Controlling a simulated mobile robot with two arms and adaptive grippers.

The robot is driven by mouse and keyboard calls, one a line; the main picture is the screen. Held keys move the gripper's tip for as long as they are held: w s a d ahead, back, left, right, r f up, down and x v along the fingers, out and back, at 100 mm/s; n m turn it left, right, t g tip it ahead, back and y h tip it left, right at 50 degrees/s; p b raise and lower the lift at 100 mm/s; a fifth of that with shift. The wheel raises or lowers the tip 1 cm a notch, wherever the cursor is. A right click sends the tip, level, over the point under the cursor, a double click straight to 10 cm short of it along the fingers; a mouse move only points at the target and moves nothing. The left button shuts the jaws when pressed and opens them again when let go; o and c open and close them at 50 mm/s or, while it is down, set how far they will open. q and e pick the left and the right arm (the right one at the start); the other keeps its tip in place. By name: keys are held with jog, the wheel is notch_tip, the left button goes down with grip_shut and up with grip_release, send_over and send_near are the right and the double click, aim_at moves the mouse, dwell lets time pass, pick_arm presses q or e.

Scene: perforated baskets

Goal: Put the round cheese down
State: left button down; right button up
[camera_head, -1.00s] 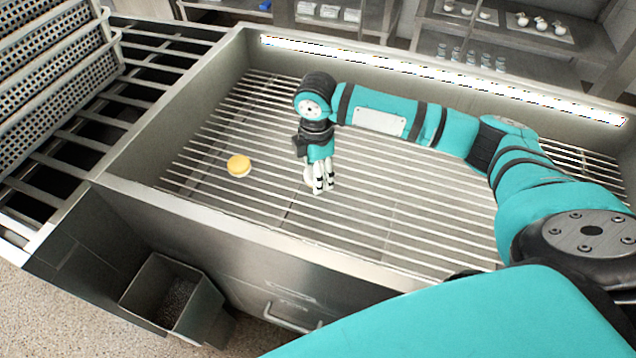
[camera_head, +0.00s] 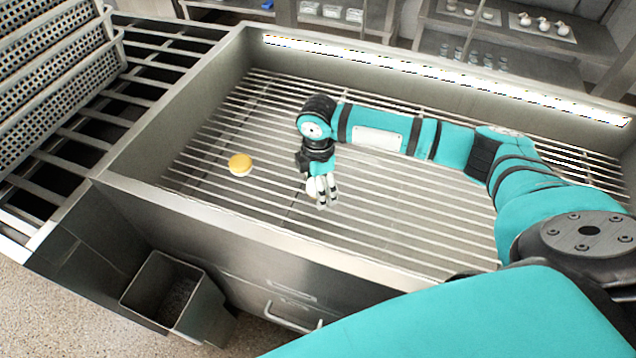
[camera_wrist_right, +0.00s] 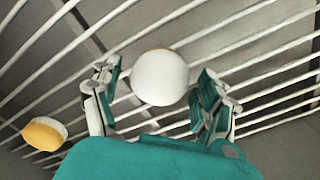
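A white round cheese (camera_wrist_right: 160,78) sits between the fingers of my right gripper (camera_wrist_right: 157,95) in the wrist view. The fingers are spread on either side of it, with a visible gap at its left side; contact on the right is hard to tell. In the head view the cheese (camera_head: 311,188) is low over or on the barred rack (camera_head: 400,215), partly hidden by the fingers of the right gripper (camera_head: 321,192). My left gripper is not in view.
A yellow-topped round piece (camera_head: 240,164) lies on the rack to the left, also seen in the wrist view (camera_wrist_right: 44,133). Metal walls (camera_head: 230,218) surround the rack. Perforated baskets (camera_head: 50,70) stand at the far left. The rack is otherwise mostly clear.

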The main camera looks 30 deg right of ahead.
notch_tip(320, 180, up, 12)
jog(key=shift+r, duration=0.2)
dwell(0.4)
